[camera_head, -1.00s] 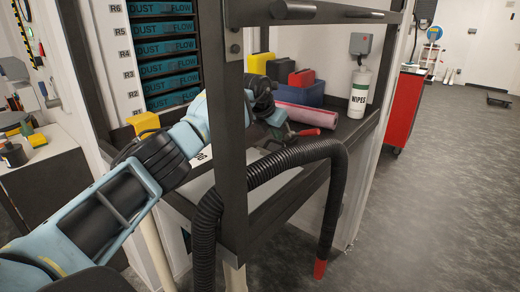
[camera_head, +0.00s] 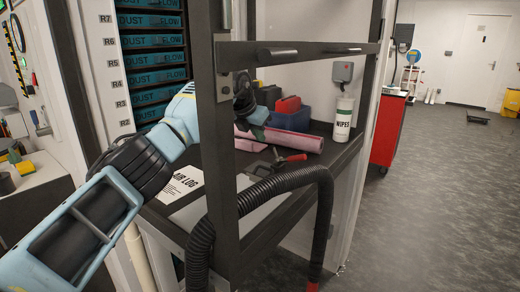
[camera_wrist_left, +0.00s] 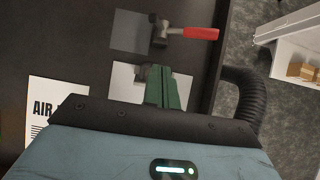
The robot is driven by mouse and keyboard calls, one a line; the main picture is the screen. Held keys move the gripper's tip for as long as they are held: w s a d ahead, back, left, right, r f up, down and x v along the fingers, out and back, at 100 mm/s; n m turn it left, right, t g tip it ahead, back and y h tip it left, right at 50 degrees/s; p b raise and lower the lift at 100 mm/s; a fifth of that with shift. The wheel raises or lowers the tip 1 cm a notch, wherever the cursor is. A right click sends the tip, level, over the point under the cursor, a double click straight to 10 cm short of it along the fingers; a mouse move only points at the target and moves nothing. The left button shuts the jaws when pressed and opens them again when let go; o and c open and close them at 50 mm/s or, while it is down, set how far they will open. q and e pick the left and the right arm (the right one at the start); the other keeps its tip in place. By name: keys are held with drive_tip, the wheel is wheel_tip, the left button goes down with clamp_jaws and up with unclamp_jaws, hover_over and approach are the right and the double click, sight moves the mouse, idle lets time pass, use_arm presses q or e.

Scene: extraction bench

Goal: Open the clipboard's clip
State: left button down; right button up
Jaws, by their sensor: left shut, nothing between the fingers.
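In the head view the left gripper (camera_head: 258,132) is behind the dark frame post, above the bench. My right gripper is not in view.
The AIR LOG sheet (camera_head: 183,182) lies to the left. A pink roll (camera_head: 295,141), blue bin (camera_head: 290,120) and wipes bottle (camera_head: 342,120) stand behind. The frame post (camera_head: 222,160) and black hose (camera_head: 290,182) are in front.

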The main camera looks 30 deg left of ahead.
use_arm(q)
wheel_tip(320, 180, up, 4)
drive_tip(key=shift+s+f, duration=0.15)
drive_tip(key=shift+f, duration=0.05)
idle(0.4)
